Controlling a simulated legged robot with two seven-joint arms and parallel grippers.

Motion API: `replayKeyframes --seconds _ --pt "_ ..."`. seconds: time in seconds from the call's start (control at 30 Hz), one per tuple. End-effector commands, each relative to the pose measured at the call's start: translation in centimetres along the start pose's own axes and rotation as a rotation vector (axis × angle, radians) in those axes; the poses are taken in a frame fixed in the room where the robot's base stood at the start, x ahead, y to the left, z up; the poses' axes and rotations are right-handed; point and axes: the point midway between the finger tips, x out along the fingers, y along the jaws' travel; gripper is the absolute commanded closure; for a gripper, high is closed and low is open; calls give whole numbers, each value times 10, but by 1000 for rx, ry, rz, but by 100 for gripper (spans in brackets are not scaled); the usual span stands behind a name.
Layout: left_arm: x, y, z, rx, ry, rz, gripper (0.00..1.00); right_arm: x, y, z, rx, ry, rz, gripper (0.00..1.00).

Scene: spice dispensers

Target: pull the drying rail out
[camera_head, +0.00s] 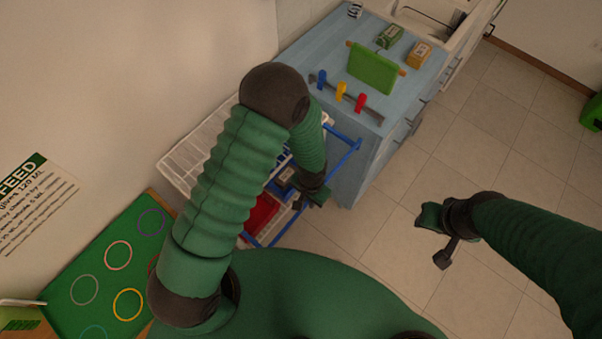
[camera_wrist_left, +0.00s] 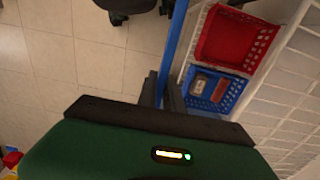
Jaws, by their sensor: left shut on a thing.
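The blue drying rail (camera_head: 346,158) is a thin bar frame at the side of a white wire rack, near the blue counter. In the left wrist view the blue bar (camera_wrist_left: 177,38) runs down between the dark fingers of my left gripper (camera_wrist_left: 163,92). My left gripper (camera_head: 310,198) is shut on this bar, and my arm hides part of the rail in the head view. My right gripper (camera_head: 440,235) is over bare floor at the right, apart from everything; its finger gap is unclear.
The white wire rack (camera_head: 192,150) holds a red basket (camera_wrist_left: 228,40) and a blue basket (camera_wrist_left: 234,92) with small items. The blue counter (camera_head: 330,50) carries a green board and coloured dispensers. A green board with rings (camera_head: 88,262) is at the left. Tiled floor (camera_head: 400,250) is clear.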

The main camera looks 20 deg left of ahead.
Motion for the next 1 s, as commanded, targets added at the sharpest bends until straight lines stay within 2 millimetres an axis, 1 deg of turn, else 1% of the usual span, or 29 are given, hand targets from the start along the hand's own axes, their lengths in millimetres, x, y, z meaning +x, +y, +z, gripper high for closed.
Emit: replayKeyframes --seconds 0.03,0.8,1.0 --pt "2 4 4 2 -10 0 100 1 0 0 0 0 0 64" --pt "2 60 4 3 -11 -1 100 10 0 2 0 0 0 64" --pt "2 69 4 0 -10 -1 100 11 0 3 0 0 0 64"
